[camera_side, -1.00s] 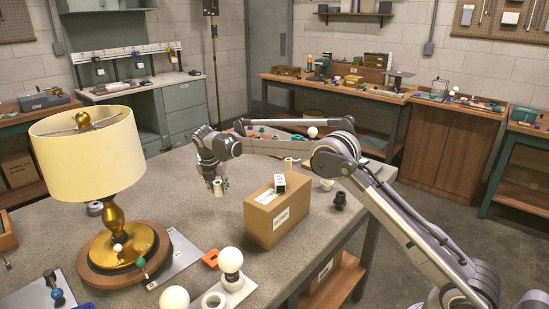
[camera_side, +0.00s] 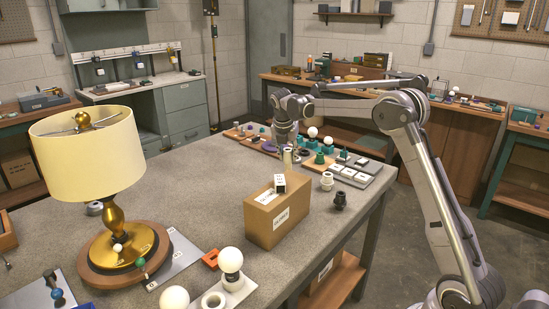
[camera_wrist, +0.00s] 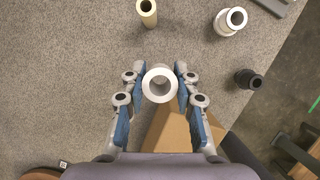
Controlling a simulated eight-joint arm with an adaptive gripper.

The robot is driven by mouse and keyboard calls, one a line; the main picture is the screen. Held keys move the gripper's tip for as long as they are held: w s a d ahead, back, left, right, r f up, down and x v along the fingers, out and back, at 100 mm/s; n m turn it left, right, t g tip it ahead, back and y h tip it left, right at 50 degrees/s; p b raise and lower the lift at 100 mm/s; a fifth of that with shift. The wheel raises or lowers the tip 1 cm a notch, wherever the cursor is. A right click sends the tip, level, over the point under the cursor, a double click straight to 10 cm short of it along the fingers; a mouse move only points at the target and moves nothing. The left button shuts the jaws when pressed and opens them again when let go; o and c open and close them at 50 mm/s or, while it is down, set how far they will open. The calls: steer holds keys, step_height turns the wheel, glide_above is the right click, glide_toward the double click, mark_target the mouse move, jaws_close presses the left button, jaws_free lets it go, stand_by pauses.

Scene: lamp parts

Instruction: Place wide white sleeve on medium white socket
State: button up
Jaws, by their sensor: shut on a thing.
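My gripper (camera_wrist: 160,88) is shut on a white hollow sleeve (camera_wrist: 159,83), its round opening facing the wrist camera between the blue pads. In the side view my gripper (camera_side: 287,140) is above the far part of the bench, and the sleeve is hard to make out there. A white stepped socket (camera_wrist: 229,21) stands apart from the sleeve, at the upper right of the wrist view. It also shows in the side view (camera_side: 326,181), near the bench's right edge. A cream tube (camera_wrist: 148,8) stands at the top of the wrist view.
A black fitting (camera_side: 339,201) is near the right edge. Trays with several parts (camera_side: 352,172) lie behind. A gold lamp (camera_side: 118,235) stands at left.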

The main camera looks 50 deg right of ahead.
steer(key=s+d+r+m+g, duration=0.1)
steer(key=s+d+r+m, duration=0.1)
steer(key=s+d, duration=0.75)
steer(key=s+d+r+m+g, duration=0.1)
steer(key=s+d+r+m, duration=0.15)
steer(key=s+d, duration=0.65)
glide_above(327, 181)
steer(key=d, duration=0.2)
steer(key=shift+w+a+f, duration=0.1)
steer(key=shift+w+f, duration=0.05)
steer(key=shift+f, duration=1.75)
steer(key=shift+w+a+f, duration=0.1)
steer(key=shift+f, duration=1.8)
steer(key=shift+w+a+f, duration=0.1)
steer(key=shift+w+f, duration=0.05)
steer(key=shift+f, duration=1.75)
steer(key=shift+f, duration=0.4)
steer(key=o, duration=1)
steer(key=shift+o, duration=0.2)
